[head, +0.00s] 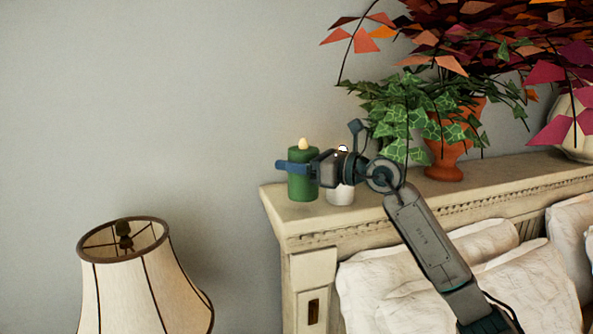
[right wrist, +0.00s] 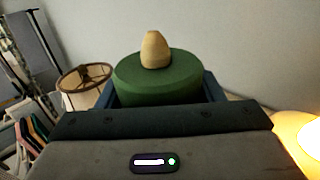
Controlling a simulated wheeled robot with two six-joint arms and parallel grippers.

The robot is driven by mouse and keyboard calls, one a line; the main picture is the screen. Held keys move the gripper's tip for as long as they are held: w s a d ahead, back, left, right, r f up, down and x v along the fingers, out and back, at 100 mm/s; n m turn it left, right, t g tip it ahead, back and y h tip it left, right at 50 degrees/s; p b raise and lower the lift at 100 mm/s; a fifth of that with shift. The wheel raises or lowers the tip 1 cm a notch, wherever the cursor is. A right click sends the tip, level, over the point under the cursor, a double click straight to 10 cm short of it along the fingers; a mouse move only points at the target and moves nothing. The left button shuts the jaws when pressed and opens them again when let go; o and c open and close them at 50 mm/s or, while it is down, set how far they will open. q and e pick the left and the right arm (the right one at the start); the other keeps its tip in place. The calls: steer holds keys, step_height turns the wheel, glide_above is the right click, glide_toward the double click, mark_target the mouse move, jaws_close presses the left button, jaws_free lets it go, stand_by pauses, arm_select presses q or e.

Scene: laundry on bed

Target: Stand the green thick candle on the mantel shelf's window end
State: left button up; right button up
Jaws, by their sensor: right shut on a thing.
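The green thick candle (head: 302,188) is upright at the left end of the cream mantel shelf (head: 292,214). Its base is at the shelf top; I cannot tell whether it rests there or is just above. My right gripper (head: 294,167) reaches in from the right and is shut around the candle's upper part. In the right wrist view the green candle (right wrist: 160,76) sits between the two blue fingers, with its pale flame-shaped tip up. My left gripper is in neither view.
A white candle (head: 341,194) stands close on the right, partly behind my gripper. A terracotta pot (head: 446,155) of ivy and a pale vase (head: 573,128) stand farther right. A lampshade (head: 140,285) is below left. White pillows (head: 480,240) lie below the shelf.

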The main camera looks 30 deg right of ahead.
mark_target(297, 177)
steer(key=shift+s+f+p, duration=0.15)
steer(key=shift+f+p, duration=0.65)
steer(key=shift+f, duration=0.85)
steer(key=shift+f, duration=0.25)
steer(key=o, duration=1.1)
steer(key=shift+r, duration=0.1)
steer(key=shift+c, duration=0.2)
